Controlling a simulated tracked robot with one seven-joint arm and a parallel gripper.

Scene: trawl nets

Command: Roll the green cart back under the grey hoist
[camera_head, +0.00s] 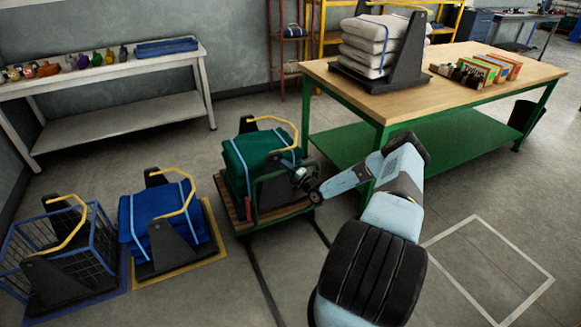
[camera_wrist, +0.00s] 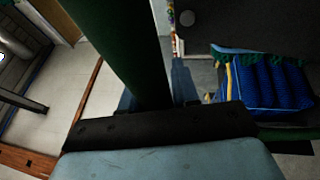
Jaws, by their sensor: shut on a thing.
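The green cart (camera_head: 231,208) stands on the floor in the middle of the head view, left of the green-framed table. It has a wooden deck and carries a green folded net (camera_head: 252,150) in a dark carrier with a yellow handle. My gripper (camera_head: 306,180) is at the cart's right side. In the wrist view a dark green bar (camera_wrist: 115,45) runs between the fingers of my gripper (camera_wrist: 158,100), which is shut on it; it appears to be the cart's handle. The grip itself is small in the head view. I cannot make out the grey hoist in either view.
A blue net bundle (camera_head: 150,215) on a yellow-edged mat and a blue wire crate (camera_head: 85,255) stand left of the cart. The table (camera_head: 440,62) is close on the right. Dark lines (camera_head: 262,275) run along the floor. A white-outlined square (camera_head: 490,275) is empty.

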